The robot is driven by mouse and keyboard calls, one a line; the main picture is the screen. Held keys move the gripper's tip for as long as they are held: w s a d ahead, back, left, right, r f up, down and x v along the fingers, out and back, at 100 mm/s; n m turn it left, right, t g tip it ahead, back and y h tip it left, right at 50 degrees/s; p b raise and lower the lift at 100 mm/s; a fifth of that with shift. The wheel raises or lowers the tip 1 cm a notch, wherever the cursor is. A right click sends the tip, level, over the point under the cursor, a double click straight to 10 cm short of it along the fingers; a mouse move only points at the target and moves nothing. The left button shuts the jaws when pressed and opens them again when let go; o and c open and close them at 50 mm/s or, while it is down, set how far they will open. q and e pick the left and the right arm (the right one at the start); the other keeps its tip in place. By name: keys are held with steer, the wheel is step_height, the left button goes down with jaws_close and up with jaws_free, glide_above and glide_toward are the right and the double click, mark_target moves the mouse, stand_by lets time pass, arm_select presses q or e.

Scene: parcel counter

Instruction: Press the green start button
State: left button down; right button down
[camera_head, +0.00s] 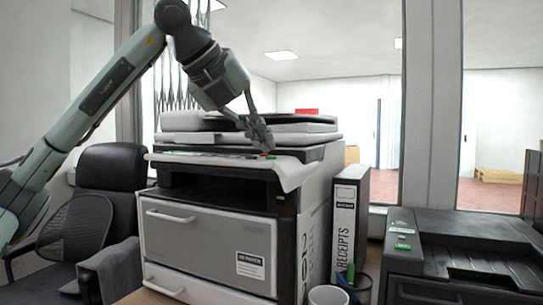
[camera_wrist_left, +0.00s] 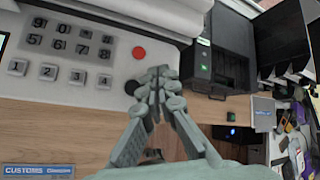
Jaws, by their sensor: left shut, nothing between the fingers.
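A grey and white copier (camera_head: 215,235) stands on the counter, its control panel (camera_head: 205,158) along the top front edge. My left gripper (camera_head: 264,146) is shut and empty, pointing down at the right end of that panel. A tiny red and green spot shows by its fingertips. In the left wrist view the shut fingertips (camera_wrist_left: 160,74) are just right of a round red button (camera_wrist_left: 139,54) and a dark round button (camera_wrist_left: 131,88). No green button shows clearly there; the fingers cover part of the panel. I cannot tell whether they touch it. My right gripper is not in view.
A black printer (camera_head: 465,255) is at the right. Number keys (camera_wrist_left: 70,45) lie left of the red button.

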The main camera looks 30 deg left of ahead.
mark_target(262, 159)
arm_select(q)
steer(key=shift+f, duration=0.1)
stand_by(0.5)
steer(key=shift+f+b, duration=0.4)
steer(key=shift+r+p, duration=0.45)
step_height(262, 159, up, 4)
steer(key=p, duration=0.4)
steer(key=shift+r, duration=1.05)
